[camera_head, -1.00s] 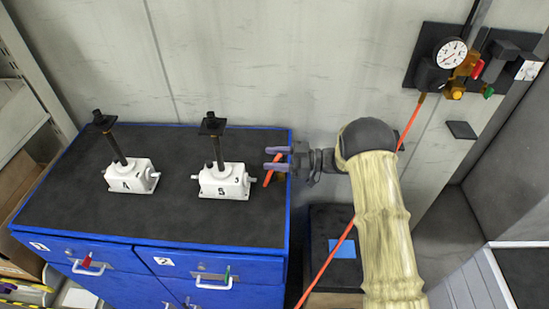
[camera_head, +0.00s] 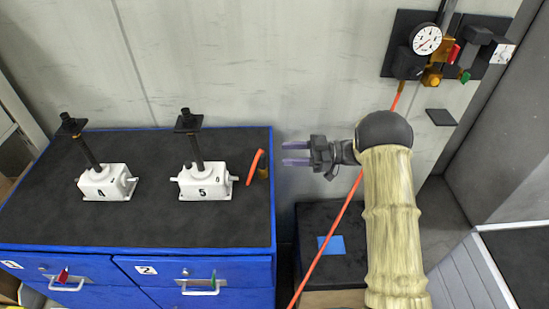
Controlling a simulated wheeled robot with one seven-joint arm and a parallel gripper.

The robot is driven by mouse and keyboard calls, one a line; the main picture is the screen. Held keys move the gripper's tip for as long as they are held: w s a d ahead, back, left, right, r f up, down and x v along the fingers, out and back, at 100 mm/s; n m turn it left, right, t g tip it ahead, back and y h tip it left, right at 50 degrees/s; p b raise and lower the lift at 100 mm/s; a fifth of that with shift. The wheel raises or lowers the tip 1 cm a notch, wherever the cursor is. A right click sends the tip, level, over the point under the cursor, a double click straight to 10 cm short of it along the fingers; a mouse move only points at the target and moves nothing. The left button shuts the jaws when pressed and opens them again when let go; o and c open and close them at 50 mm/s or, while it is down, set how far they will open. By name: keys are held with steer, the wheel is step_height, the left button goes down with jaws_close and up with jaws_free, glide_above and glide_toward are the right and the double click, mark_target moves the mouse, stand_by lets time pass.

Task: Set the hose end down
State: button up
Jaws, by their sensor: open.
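The orange hose end (camera_head: 254,167) lies on the dark cabinet top (camera_head: 130,224), close to its right edge and just right of the white screw jack marked 5 (camera_head: 205,182). A small brass-coloured piece shows at its right side. The orange hose (camera_head: 332,234) runs from the wall panel down past the cabinet's right side; its link to the end is hidden. My gripper (camera_head: 294,154) is open and empty, its two purple-grey fingers pointing left. It is right of the hose end, apart from it, beyond the cabinet edge in the picture.
A second white jack, marked 4 (camera_head: 106,183), stands left on the cabinet. A gauge (camera_head: 426,39) and valves are on the wall panel at upper right. A dark box with a blue patch (camera_head: 332,245) sits below my arm. The front of the cabinet top is clear.

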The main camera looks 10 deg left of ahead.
steer(key=shift+w+d, duration=0.15)
steer(key=shift+d, duration=0.55)
